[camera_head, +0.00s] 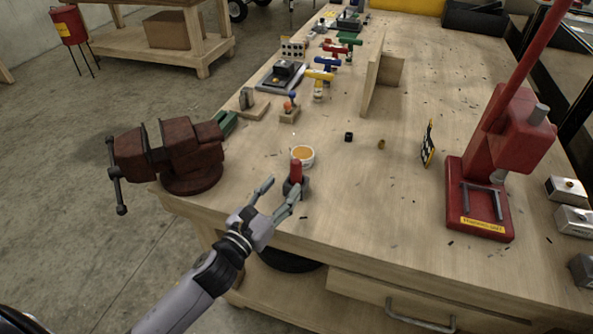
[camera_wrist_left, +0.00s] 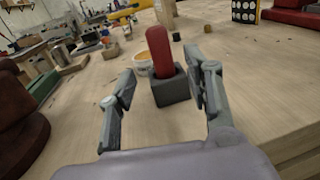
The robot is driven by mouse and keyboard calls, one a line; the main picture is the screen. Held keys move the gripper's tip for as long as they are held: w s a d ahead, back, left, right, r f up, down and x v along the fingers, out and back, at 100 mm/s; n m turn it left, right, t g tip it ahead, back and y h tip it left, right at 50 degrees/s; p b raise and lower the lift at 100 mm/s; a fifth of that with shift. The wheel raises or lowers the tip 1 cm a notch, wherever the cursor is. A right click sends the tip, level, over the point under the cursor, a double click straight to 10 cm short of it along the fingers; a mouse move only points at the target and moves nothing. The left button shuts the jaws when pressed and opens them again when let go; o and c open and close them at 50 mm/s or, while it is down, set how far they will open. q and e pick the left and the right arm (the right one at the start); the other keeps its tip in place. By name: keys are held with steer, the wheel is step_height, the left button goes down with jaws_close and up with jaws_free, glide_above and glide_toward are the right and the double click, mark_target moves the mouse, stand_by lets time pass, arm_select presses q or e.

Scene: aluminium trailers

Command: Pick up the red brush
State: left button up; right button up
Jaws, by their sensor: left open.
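The red brush (camera_head: 296,170) stands upright in a small dark grey holder (camera_head: 290,188) near the front edge of the workbench. In the left wrist view the red brush (camera_wrist_left: 159,52) rises out of the dark holder (camera_wrist_left: 171,88); its lower end is hidden inside. My left gripper (camera_head: 283,195) is open, close in front of the brush. In the left wrist view its two fingers (camera_wrist_left: 165,85) lie on either side of the holder and brush, which are a little beyond the fingertips. My right gripper is not in view.
A small white cup with orange contents (camera_head: 302,155) stands just behind the brush. A dark red vise (camera_head: 180,155) sits at the bench corner on the left. A red press (camera_head: 490,180) stands on the right. The bench top (camera_head: 370,200) between brush and press is mostly clear.

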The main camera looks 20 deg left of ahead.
mark_target(293, 177)
arm_select(q)
steer(key=shift+x, duration=1.25)
steer(key=p+x, duration=0.1)
steer(key=x, duration=0.3)
steer(key=shift+w+d+f, duration=0.15)
steer(key=shift+w+f+p, duration=0.1)
steer(key=shift+w+p, duration=0.2)
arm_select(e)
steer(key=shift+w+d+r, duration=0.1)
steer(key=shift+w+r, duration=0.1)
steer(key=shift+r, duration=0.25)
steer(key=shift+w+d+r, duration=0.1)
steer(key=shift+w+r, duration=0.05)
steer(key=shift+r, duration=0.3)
arm_select(q)
steer(key=shift+s, duration=0.1)
steer(key=shift+c, duration=0.7)
steer(key=c, duration=0.9)
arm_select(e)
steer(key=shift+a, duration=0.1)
arm_select(q)
step_height(293, 177, up, 20)
steer(key=shift+r+p, duration=0.1)
steer(key=shift+p, duration=1)
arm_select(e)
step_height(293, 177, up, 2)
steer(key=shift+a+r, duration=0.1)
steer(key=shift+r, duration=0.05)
